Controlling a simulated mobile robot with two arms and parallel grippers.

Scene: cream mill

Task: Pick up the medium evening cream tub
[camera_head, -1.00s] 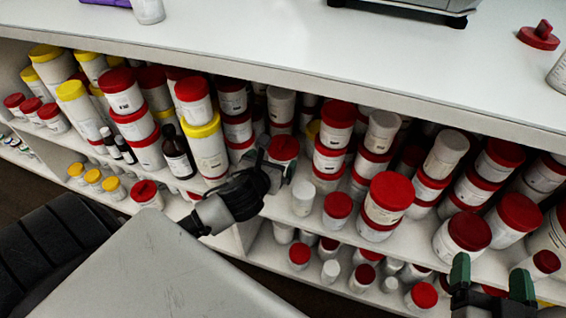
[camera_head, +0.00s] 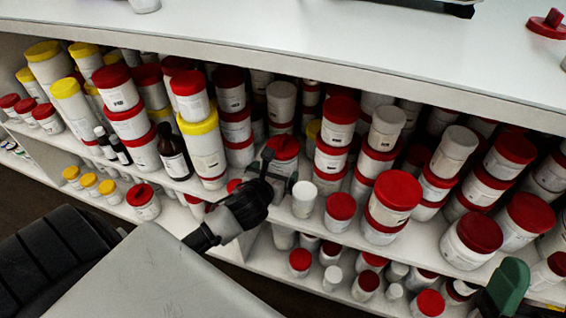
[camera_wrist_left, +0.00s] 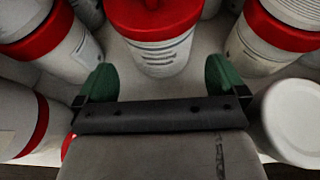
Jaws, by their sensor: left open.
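My left gripper (camera_head: 278,170) reaches in from the left to the front of the middle shelf bay. In the left wrist view it (camera_wrist_left: 160,82) is open, its two green fingers apart with nothing between them. Straight ahead of the fingers stands an upright white tub with a red knobbed lid (camera_wrist_left: 157,45); it appears partly hidden behind the gripper in the head view (camera_head: 284,146). No label is readable, so I cannot tell which tub is the medium evening cream. My right gripper (camera_head: 508,287) shows only as a green finger at the lower right, the remainder cut off.
A small white tub (camera_head: 304,197) stands just right of my left gripper; it also shows in the wrist view (camera_wrist_left: 294,120). Red-lidded tubs flank the fingers on both sides. The shelf board (camera_head: 300,70) overhangs the crowded bay. Yellow-lidded tubs (camera_head: 202,145) and a dark bottle (camera_head: 174,155) stand left.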

